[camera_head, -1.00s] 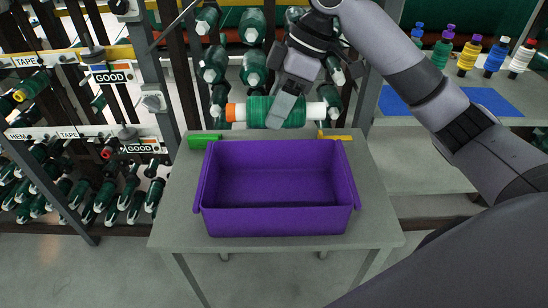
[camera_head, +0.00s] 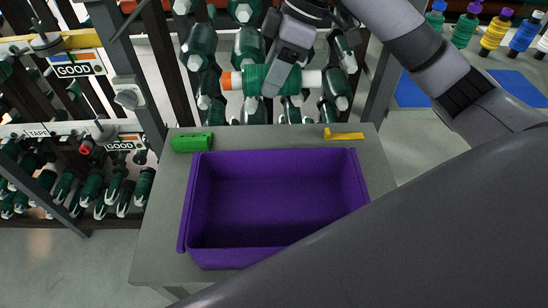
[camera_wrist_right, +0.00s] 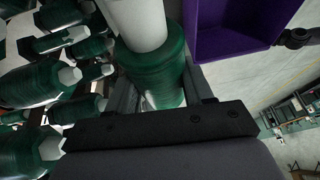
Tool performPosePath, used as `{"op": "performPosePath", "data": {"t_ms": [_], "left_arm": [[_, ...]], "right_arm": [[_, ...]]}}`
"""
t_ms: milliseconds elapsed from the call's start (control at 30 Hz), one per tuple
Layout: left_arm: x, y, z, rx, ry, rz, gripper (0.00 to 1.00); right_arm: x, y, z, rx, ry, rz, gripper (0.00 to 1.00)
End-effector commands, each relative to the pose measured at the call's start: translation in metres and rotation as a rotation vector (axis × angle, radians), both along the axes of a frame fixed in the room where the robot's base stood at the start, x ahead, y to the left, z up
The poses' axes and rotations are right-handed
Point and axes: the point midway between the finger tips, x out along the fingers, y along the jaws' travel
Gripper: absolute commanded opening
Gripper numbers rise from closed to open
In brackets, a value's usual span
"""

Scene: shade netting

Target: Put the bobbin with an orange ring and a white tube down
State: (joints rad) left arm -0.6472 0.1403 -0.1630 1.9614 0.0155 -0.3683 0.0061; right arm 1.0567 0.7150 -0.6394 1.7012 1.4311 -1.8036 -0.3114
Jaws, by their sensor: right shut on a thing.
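The bobbin (camera_head: 255,80) has green thread, a white tube and an orange ring at its left end. My right gripper (camera_head: 273,84) is shut on its green middle and holds it level, above and behind the grey table. In the right wrist view the bobbin (camera_wrist_right: 152,72) sits between the fingers, its white tube toward the top. An empty purple bin (camera_head: 262,190) stands on the table (camera_head: 160,215), in front of the held bobbin. It also shows at the top of the right wrist view (camera_wrist_right: 232,48). My left gripper is not in view.
A green block (camera_head: 192,142) and a yellow bracket (camera_head: 344,135) lie on the table behind the bin. Racks of green bobbins (camera_head: 248,45) stand close behind. A shelf with coloured spools (camera_head: 494,35) and a blue mat (camera_head: 520,87) is at the right.

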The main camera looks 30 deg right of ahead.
Motion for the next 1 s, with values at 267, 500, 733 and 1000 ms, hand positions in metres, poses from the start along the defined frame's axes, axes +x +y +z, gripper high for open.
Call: {"op": "performPosePath", "data": {"t_ms": [267, 500, 733, 1000], "left_arm": [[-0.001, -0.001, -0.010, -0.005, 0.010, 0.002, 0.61], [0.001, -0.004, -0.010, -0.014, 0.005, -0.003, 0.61], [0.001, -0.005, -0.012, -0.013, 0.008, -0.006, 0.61], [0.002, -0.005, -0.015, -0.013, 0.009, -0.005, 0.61]], "right_arm": [[-0.001, 0.000, -0.080, -0.002, 0.006, 0.000, 0.04], [-0.001, -0.001, -0.127, -0.003, 0.001, 0.000, 0.04], [-0.001, 0.000, -0.143, -0.001, 0.000, 0.001, 0.04], [-0.001, 0.000, -0.178, 0.000, -0.001, 0.002, 0.04]]}}
